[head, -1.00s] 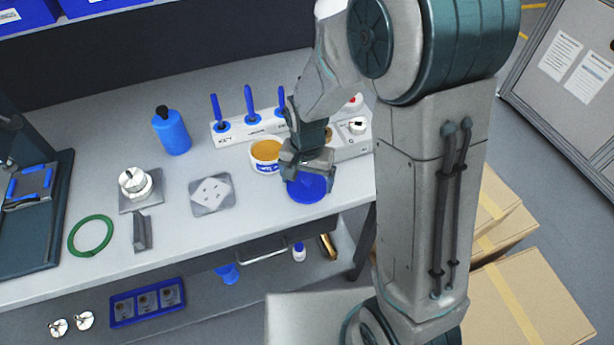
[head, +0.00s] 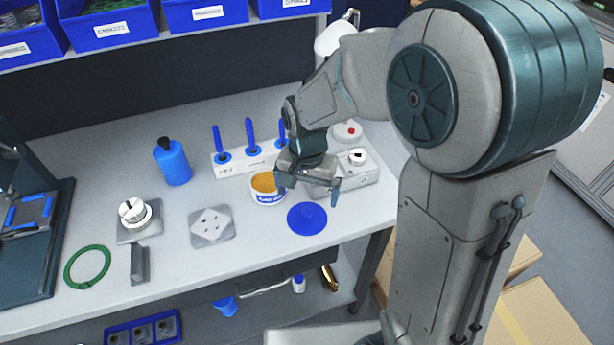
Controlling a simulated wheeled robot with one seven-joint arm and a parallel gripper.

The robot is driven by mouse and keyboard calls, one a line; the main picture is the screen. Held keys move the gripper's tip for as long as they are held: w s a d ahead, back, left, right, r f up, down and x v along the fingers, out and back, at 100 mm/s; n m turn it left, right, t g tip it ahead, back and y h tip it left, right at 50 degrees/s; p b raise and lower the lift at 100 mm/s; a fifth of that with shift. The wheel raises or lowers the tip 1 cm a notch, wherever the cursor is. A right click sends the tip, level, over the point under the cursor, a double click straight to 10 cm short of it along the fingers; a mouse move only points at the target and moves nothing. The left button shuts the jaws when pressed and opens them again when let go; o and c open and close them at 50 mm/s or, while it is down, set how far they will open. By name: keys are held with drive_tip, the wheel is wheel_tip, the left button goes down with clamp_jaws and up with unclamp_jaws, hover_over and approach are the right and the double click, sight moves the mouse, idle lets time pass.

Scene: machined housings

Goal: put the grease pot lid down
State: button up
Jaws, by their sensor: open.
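The blue grease pot lid (head: 307,219) lies on the bench top near its front edge, with a small knob showing at its middle. The grease pot (head: 267,190) stands open just behind and left of the lid, with yellow-brown grease inside and a white and blue label. My gripper (head: 306,197) is open and empty above the lid, its fingers spread wide and apart from it. My gripper hides part of the bench behind the pot.
A tool rack (head: 238,158) with blue-handled tools and a grey control box (head: 350,175) stand behind. Left are a blue bottle (head: 172,162), a square plate (head: 211,226), a machined part (head: 137,216) and a green ring (head: 87,267). Bench right of the lid is clear.

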sight(307, 211)
wheel_tip(307, 211, up, 5)
drive_tip(key=s+d+r+n+t, duration=0.3)
drive_tip(key=s+d+r+n, duration=0.1)
drive_tip(key=s+d, duration=0.8)
drive_tip(key=shift+s+r, duration=0.25)
drive_tip(key=shift+s, duration=0.05)
